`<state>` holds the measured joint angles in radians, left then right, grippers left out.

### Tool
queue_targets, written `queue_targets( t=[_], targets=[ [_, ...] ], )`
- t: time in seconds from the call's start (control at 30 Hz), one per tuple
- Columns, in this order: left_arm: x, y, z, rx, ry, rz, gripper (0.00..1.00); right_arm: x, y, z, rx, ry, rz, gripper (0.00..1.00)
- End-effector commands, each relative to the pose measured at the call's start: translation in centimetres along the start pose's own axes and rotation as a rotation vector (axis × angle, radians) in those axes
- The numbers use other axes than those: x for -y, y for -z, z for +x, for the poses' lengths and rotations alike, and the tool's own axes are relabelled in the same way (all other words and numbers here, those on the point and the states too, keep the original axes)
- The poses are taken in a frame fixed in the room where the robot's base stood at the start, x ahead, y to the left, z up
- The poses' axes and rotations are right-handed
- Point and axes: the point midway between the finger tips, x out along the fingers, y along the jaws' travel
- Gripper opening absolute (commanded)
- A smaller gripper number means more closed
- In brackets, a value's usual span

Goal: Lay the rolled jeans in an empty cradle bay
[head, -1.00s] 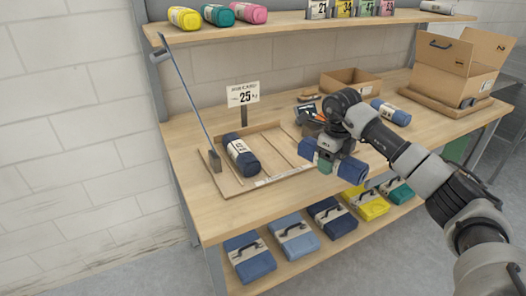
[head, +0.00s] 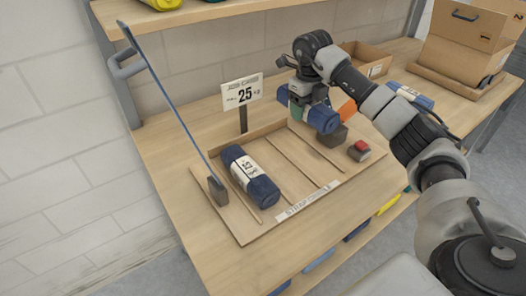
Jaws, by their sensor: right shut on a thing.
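My right gripper (head: 308,100) is shut on a rolled pair of jeans (head: 322,118), blue with a pale band. It holds the roll above the back right part of the wooden cradle (head: 247,233). The cradle has thin dividers and a label on its front edge. A dark blue roll with a white label (head: 250,176) lies in the left bay. The middle bay (head: 285,175) and the bay to its right look empty. My left gripper is not in view.
A slanted blue lever (head: 168,108) rises at the cradle's left side. A sign reading 25 (head: 242,93) stands behind the cradle. A red-topped block (head: 359,150) sits at the right. Another blue roll (head: 411,96), an open box (head: 366,62) and a carton (head: 465,45) stand farther right.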

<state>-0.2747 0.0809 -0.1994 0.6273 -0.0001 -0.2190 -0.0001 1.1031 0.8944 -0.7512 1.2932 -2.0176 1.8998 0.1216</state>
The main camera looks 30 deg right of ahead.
Motion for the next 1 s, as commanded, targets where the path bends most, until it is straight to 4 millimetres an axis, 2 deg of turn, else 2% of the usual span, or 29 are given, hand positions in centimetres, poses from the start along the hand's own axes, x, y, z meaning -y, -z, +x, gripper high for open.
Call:
queue_targets(
  t=[0.17,0.3,0.4,0.6,0.8,1.0],
  targets=[
    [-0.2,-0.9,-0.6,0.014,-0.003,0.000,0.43,-1.8,0.5,0.9,-0.002,0.001,-0.005,0.28],
    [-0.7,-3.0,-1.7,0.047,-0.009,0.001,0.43,-4.9,1.2,2.5,-0.002,-0.001,-0.007,0.28],
    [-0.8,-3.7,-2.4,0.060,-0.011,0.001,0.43,-7.2,1.8,3.8,-0.001,-0.002,-0.007,0.28],
    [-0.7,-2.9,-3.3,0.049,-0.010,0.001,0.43,-10.6,2.5,5.9,0.000,-0.002,-0.003,0.28],
    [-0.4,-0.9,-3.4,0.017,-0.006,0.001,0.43,-11.6,2.7,6.8,0.000,-0.001,0.000,0.28],
    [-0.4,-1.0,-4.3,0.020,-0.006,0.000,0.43,-11.6,2.8,9.3,-0.002,-0.002,0.000,0.28]
  ],
)
